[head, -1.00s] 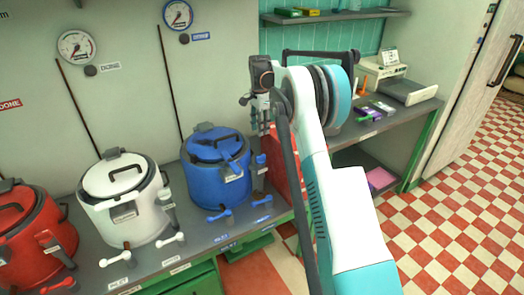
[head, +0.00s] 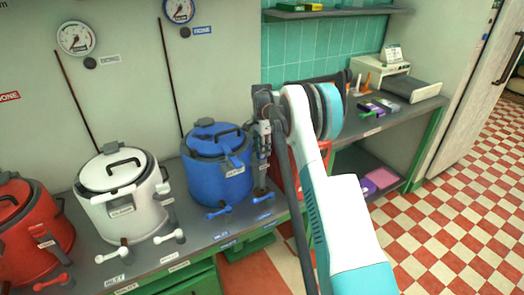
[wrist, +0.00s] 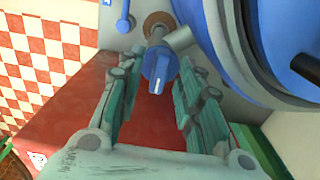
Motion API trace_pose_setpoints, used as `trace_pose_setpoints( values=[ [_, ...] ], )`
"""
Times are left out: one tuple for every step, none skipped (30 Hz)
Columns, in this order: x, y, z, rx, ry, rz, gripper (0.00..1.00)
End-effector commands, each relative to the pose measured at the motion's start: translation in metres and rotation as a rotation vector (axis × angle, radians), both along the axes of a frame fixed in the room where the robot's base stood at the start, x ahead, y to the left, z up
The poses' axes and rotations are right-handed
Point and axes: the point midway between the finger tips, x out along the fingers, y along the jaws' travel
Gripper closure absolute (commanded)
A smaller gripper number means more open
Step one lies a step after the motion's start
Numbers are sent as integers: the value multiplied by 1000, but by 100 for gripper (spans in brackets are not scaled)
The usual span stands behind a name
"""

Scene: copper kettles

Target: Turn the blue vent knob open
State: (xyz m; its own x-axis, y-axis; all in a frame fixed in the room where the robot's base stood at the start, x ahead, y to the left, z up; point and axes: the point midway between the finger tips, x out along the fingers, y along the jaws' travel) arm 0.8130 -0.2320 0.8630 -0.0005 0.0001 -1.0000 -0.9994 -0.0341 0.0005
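The blue vent knob (wrist: 158,70) shows in the wrist view, on a grey pipe at the side of the blue kettle (wrist: 225,45). My gripper (wrist: 157,88) is open, with one green-padded finger on each side of the knob and visible gaps between. In the head view the blue kettle (head: 216,180) stands on the grey counter, and my gripper (head: 263,150) points down close to its right side. There the gripper largely hides the knob.
Blue tap levers (head: 218,211) stick out in front of the blue kettle. A white kettle (head: 122,205) and a red kettle (head: 28,235) stand to its left. A red box (head: 298,165) is just right of my gripper. A side counter (head: 400,112) holds small items.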

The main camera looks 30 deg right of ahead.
Motion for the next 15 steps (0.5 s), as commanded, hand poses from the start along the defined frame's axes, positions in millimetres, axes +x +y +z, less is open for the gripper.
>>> trace_pose_setpoints(
  values=[
    [0,0,-1,0,0,0,67],
    [0,0,-1,0,0,0,67],
    [0,0,-1,0,0,0,67],
    [0,0,-1,0,0,0,67],
    [0,0,-1,0,0,0,67],
    [0,0,-1,0,0,0,67],
    [0,0,-1,0,0,0,67],
    [0,0,-1,0,0,0,67],
    [0,0,-1,0,0,0,76],
    [0,0,-1,0,0,0,83],
    [0,0,-1,0,0,0,89],
    [0,0,-1,0,0,0,98],
    [0,0,-1,0,0,0,100],
    [0,0,-1,0,0,0,100],
    [0,0,-1,0,0,0,100]
  ],
)
